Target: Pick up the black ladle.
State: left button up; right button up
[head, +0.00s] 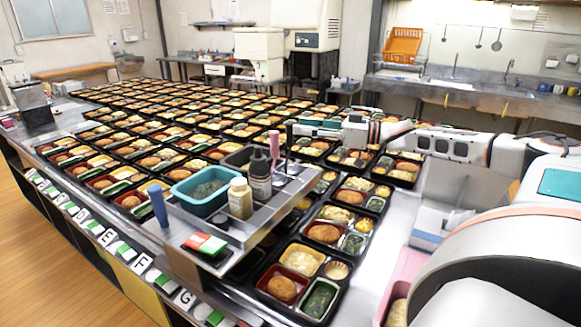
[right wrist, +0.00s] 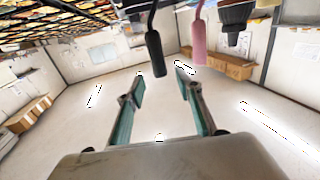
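The black ladle's handle (head: 289,136) stands upright in the grey holder beside a pink handle (head: 274,146); its lower end is hidden. In the right wrist view, which appears upside down, the black handle (right wrist: 156,52) hangs from the top edge, with the pink handle (right wrist: 198,40) to its right. My right gripper (head: 300,127) reaches in from the right, close to the black handle in the head view. Its teal-sided fingers (right wrist: 160,85) are spread with nothing between them. The black handle's tip lines up between the fingertips, apparently just ahead of them. My left gripper is out of view.
The grey holder (head: 255,222) also carries a teal tub (head: 180,192), a sauce bottle (head: 240,200) and dark bottles (head: 259,180). Filled bento trays (head: 325,233) crowd the table around it. A pink container (head: 402,270) is at the lower right.

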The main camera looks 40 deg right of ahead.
aim_at(291, 123)
jog(key=shift+p+x, duration=0.4)
jog(key=shift+x, duration=1.95)
jog(key=shift+f, duration=0.2)
grip_shut()
